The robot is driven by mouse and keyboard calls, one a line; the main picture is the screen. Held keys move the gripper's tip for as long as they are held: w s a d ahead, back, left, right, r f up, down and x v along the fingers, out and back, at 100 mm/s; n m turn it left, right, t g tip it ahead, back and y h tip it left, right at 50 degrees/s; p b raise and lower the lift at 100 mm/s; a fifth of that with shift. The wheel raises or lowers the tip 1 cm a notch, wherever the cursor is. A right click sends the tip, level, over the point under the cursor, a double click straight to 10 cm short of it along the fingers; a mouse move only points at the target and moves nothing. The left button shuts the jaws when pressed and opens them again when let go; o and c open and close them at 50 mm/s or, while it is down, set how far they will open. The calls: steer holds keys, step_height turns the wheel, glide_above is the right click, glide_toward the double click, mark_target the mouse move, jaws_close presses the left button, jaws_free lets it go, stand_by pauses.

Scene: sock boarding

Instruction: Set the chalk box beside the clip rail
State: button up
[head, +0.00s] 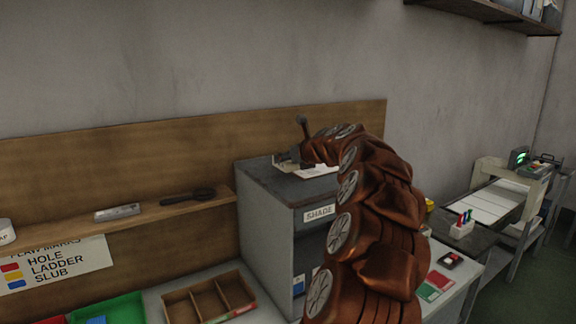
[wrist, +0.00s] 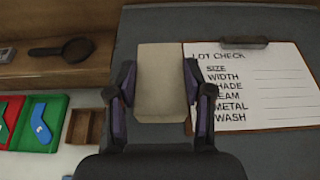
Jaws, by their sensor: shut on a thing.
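The chalk box, a plain beige block (wrist: 161,95), is between the two fingers of my gripper (wrist: 159,72) in the wrist view. The gripper is shut on its sides. In the head view my gripper (head: 291,158) is over the top of the grey cabinet (head: 262,174), and my arm hides part of it. I cannot tell whether the box touches the cabinet top. A dark clip rail (wrist: 244,42) holds the top of a white "LOT CHECK" sheet (wrist: 255,95). The box is just left of the sheet, close to its left edge.
A wooden shelf (head: 160,214) left of the cabinet bears a magnifier (head: 190,196) and a small metallic bar (head: 117,212). Below are a green tray (head: 122,305) and a wooden divided tray (head: 208,298). The cabinet top left of the box is bare.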

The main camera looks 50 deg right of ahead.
mark_target(288, 166)
steer(key=shift+f+p, duration=0.3)
steer(key=shift+f, duration=1.3)
steer(key=o, duration=1.2)
steer(key=shift+f, duration=0.1)
steer(key=b+v, duration=0.3)
steer(key=v, duration=0.9)
steer(key=shift+d, duration=0.1)
